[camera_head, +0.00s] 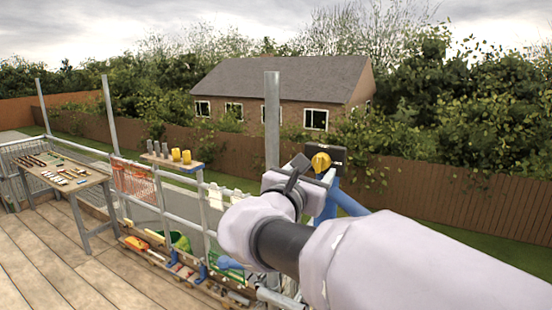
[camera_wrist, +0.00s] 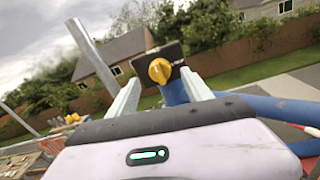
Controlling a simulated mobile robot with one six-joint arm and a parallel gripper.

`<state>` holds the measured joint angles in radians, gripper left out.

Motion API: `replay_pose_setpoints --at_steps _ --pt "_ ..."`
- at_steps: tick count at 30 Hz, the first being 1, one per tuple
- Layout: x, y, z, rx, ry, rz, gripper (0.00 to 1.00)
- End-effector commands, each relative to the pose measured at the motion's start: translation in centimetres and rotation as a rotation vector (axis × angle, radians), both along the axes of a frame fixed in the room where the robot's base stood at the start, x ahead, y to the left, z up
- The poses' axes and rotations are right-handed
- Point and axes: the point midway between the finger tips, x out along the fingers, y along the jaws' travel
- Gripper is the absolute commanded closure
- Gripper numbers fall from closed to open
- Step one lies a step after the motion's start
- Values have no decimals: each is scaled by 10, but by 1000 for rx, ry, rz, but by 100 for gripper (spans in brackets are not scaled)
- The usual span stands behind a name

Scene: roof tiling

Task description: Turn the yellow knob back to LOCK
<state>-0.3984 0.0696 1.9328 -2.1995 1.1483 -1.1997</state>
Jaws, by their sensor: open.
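The yellow knob (camera_head: 321,161) sits on a dark panel (camera_head: 338,155) at the top of a blue post, right of centre in the head view. In the wrist view the knob (camera_wrist: 159,71) shows between and beyond the fingertips, on the front of the dark panel (camera_wrist: 177,55). Lettering on the panel is too small to read. My gripper (camera_wrist: 160,85) is open, with one finger on each side of the knob in this view. No contact with the knob can be made out. In the head view my gripper (camera_head: 312,172) is just below and left of the knob.
Blue pipes (camera_wrist: 265,108) run right from the post, close to my gripper. A grey upright pole (camera_head: 272,120) stands left of the panel. A wooden shelf (camera_head: 170,160) with yellow and grey cylinders and a workbench (camera_head: 85,185) stand to the left. Decking is clear at lower left.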

Motion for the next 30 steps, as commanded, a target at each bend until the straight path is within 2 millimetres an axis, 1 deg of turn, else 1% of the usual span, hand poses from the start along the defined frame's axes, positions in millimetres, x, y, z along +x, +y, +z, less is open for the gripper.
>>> replay_pose_setpoints --at_steps 1,3,6,10,17,18,20,24,26,30 --pt "9 -6 2 0 1 -4 42" --pt "20 -12 1 2 1 -3 42" --pt "31 -18 1 0 0 -2 42" --pt "37 -21 0 2 0 -1 42" --pt "38 -22 0 2 0 0 42" --pt "38 -22 0 2 0 0 50" --pt "37 -21 0 2 0 0 61" --pt "37 -21 0 2 0 0 89" --pt "37 -21 0 2 0 0 100" --pt "37 -21 0 5 -3 0 100"
